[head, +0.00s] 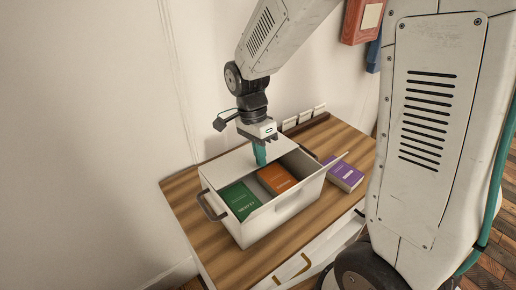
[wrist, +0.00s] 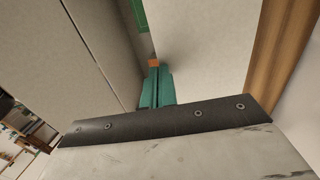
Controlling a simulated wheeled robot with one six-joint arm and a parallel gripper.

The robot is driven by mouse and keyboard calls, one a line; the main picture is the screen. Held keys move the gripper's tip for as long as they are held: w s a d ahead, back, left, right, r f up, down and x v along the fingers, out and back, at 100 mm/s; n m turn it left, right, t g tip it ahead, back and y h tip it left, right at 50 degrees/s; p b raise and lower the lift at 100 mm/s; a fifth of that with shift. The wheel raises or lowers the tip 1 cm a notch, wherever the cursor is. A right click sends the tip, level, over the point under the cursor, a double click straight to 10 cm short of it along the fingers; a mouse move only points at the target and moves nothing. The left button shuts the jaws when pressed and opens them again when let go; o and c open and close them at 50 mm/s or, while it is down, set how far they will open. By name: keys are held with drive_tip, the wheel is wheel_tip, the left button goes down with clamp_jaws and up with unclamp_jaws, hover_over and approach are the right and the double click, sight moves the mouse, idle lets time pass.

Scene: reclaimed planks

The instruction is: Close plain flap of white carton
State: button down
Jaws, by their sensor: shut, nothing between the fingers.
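The white carton (head: 283,218) stands open on the wooden top, with a grey handle on its left end. A wide plain white flap (head: 226,168) extends along its back left side. The shut fingers also show in the wrist view (wrist: 157,90), close to a pale panel. I cannot tell whether they touch the flap.
Inside the carton lie a green book (head: 239,201) and an orange book (head: 277,179). A purple book (head: 345,175) lies on the wooden top (head: 195,235) right of the carton. Small white switches (head: 304,117) line the back near the wall. The front left of the top is clear.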

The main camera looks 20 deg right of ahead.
drive_tip(key=shift+s+f, duration=0.2)
drive_tip(key=shift+f, duration=0.3)
drive_tip(key=shift+r, duration=0.1)
wheel_tip(320, 180, up, 15)
drive_tip(key=shift+r, duration=0.15)
idle(0.5)
drive_tip(key=s+d+n+t, duration=0.3)
drive_tip(key=s+n+t, duration=0.1)
drive_tip(key=s+n, duration=1.1)
drive_tip(key=s, duration=0.3)
drive_tip(key=shift+s+r+n+y, duration=0.25)
drive_tip(key=shift+r+n+y, duration=0.05)
drive_tip(key=shift+r+n, duration=0.1)
drive_tip(key=shift+d, duration=0.1)
